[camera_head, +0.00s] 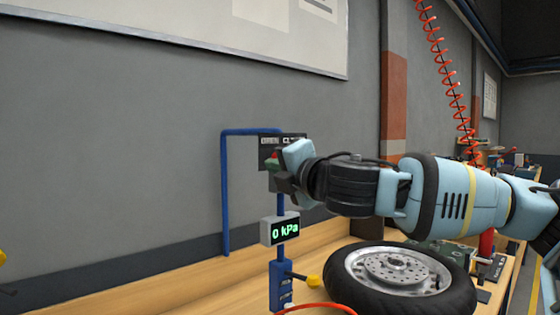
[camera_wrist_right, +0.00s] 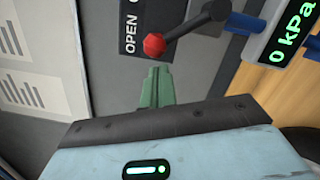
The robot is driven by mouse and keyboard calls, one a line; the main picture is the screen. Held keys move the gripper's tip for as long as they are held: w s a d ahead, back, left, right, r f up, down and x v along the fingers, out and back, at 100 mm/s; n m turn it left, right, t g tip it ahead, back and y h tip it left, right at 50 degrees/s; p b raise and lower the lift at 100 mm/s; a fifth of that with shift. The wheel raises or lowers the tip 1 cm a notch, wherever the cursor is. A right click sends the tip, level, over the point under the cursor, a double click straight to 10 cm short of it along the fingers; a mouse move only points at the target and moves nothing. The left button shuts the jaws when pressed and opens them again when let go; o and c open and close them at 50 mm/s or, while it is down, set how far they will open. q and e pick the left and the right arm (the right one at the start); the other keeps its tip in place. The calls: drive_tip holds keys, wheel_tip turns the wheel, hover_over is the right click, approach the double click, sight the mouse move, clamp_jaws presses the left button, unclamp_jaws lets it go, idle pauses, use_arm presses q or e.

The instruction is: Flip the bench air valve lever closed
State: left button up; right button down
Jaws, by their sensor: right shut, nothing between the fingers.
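The valve lever is a black bar (camera_wrist_right: 190,29) with a red ball knob (camera_wrist_right: 154,45), seen in the right wrist view. The knob sits beside the word OPEN on the dark label plate (camera_wrist_right: 133,20). In the head view the label plate (camera_head: 292,148) stands on the blue pipe, and my right gripper hides most of the lever. My right gripper (camera_head: 274,164) is shut and empty at the valve. In the wrist view its green fingertips (camera_wrist_right: 156,72) are together just below the knob, with a small gap showing. My left gripper is not in view.
A gauge (camera_head: 283,230) below the valve reads 0 kPa. A blue pipe (camera_head: 225,190) loops to the left of it. A wheel (camera_head: 400,280) lies on the wooden bench (camera_head: 175,285) under my right arm. A yellow-knobbed handle (camera_head: 312,281) sticks out low on the pipe.

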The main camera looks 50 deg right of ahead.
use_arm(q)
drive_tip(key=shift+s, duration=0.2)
use_arm(e)
drive_tip(key=shift+d, duration=0.1)
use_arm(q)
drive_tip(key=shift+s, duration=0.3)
use_arm(e)
drive_tip(key=shift+r, duration=0.15)
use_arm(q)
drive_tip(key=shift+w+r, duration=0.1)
use_arm(e)
drive_tip(key=shift+d+r+m, duration=0.15)
drive_tip(key=shift+m, duration=0.25)
